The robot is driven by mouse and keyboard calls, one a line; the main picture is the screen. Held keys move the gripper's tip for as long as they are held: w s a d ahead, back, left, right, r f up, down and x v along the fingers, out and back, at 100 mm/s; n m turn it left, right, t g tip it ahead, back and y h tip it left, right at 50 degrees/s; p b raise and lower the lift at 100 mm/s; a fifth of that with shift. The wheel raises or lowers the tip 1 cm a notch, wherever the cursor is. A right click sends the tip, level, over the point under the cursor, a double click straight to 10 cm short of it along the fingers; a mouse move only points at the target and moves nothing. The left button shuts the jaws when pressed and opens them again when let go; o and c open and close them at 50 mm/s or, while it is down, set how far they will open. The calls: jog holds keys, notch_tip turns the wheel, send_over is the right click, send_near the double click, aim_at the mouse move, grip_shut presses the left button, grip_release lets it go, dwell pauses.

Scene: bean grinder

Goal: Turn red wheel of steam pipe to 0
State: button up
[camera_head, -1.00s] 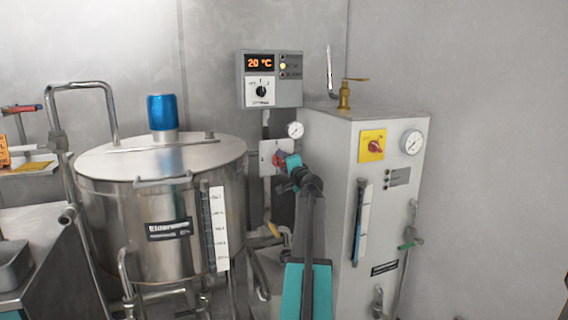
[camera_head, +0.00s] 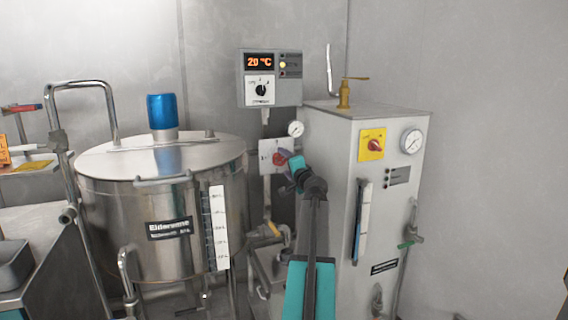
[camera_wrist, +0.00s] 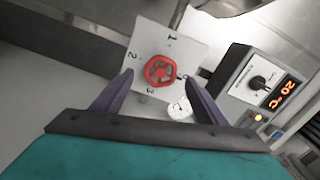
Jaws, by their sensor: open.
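The red wheel (camera_wrist: 160,71) is mounted on a white plate (camera_wrist: 181,42) marked 1, 2 and 3 in the wrist view. A further mark at the plate's right is partly hidden by a finger. In the head view the wheel (camera_head: 279,158) is partly visible on its plate (camera_head: 266,149), left of my gripper (camera_head: 291,163). In the wrist view my gripper (camera_wrist: 158,75) is open, with one dark finger on each side of the wheel in the picture. Neither finger clearly touches it, and the remaining depth is hard to tell.
A temperature box (camera_head: 270,80) reading 20 °C is above the plate, with a small gauge (camera_head: 295,129) beside it. A steel kettle (camera_head: 130,205) stands left. A grey cabinet (camera_head: 335,150) with a yellow-backed switch (camera_head: 372,145) stands close on the right.

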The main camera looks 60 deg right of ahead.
jog(key=v, duration=1.1)
jog(key=shift+p, duration=0.4)
jog(key=shift+s+a, duration=0.1)
jog(key=shift+s, duration=0.05)
